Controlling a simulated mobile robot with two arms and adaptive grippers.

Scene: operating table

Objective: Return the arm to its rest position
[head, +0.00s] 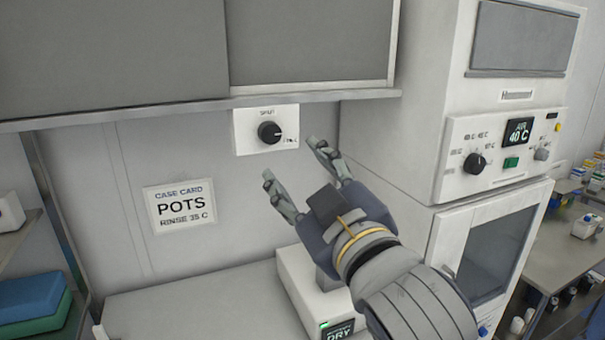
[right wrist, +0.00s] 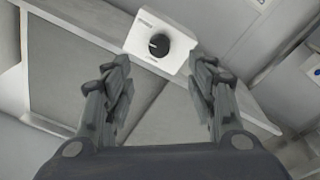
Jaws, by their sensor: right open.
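My right gripper (head: 292,170) is open and empty in front of the back wall, just below a white wall plate (head: 245,145) with a black knob (head: 269,132). The knob's pointer faces right, near a small label. In the right wrist view, the open fingers (right wrist: 161,85) spread to either side below the black knob (right wrist: 159,45). The fingers look apart from the knob. My left gripper is not in view.
A sign reading "POTS, RINSE 35 C" (head: 180,206) is on the wall. A white machine (head: 400,130) showing 40 C stands at right. A white device (head: 291,284) with a "DRY" display sits beneath my right arm. The counter (head: 190,310) at left is clear.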

